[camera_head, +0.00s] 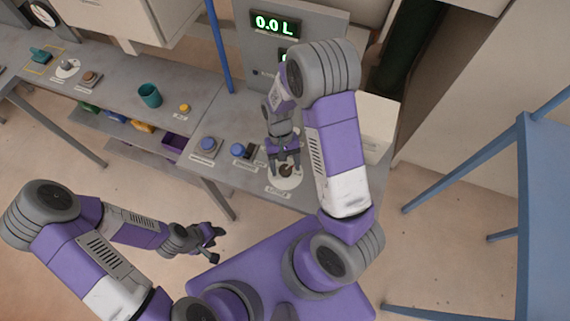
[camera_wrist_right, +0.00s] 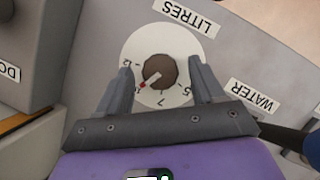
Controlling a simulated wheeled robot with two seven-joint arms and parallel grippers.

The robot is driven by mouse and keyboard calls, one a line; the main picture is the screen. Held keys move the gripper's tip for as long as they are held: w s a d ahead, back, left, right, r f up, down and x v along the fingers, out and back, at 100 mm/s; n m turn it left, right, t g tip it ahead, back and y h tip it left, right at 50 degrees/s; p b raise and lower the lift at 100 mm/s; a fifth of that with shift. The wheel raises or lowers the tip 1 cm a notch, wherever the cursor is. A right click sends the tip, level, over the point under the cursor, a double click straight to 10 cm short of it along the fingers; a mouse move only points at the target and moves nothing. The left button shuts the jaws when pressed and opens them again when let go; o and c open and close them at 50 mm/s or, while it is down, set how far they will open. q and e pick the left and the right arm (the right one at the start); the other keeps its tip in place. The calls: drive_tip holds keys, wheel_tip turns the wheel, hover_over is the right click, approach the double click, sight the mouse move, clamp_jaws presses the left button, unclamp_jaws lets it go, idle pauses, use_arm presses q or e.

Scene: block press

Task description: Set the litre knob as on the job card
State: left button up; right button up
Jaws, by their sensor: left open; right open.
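The litre knob (camera_wrist_right: 159,72) is a round brown knob with a pale pointer on a white dial (camera_wrist_right: 142,47) marked with numbers, beside a LITRES label (camera_wrist_right: 187,17). Its pointer is turned toward the lower left of the dial, near a red mark. The knob also shows in the head view (camera_head: 285,170) at the front of the bench. My right gripper (camera_wrist_right: 161,80) is open, with one finger on each side of the knob and a gap to both. My left gripper (camera_head: 214,238) is open and empty, low in front of the bench. I cannot make out a job card.
A green display (camera_head: 275,24) reads 0.0 L. Two blue buttons (camera_head: 208,143) (camera_head: 238,149) sit left of the dial. A WATER label (camera_wrist_right: 252,97) is right of it. A teal cup (camera_head: 150,95) and a yellow button (camera_head: 184,108) stand on the left bench. A blue-framed table (camera_head: 540,150) is at right.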

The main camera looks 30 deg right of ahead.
drive_tip(key=v, duration=0.7)
drive_tip(key=shift+r+p, duration=0.15)
drive_tip(key=shift+p, duration=0.25)
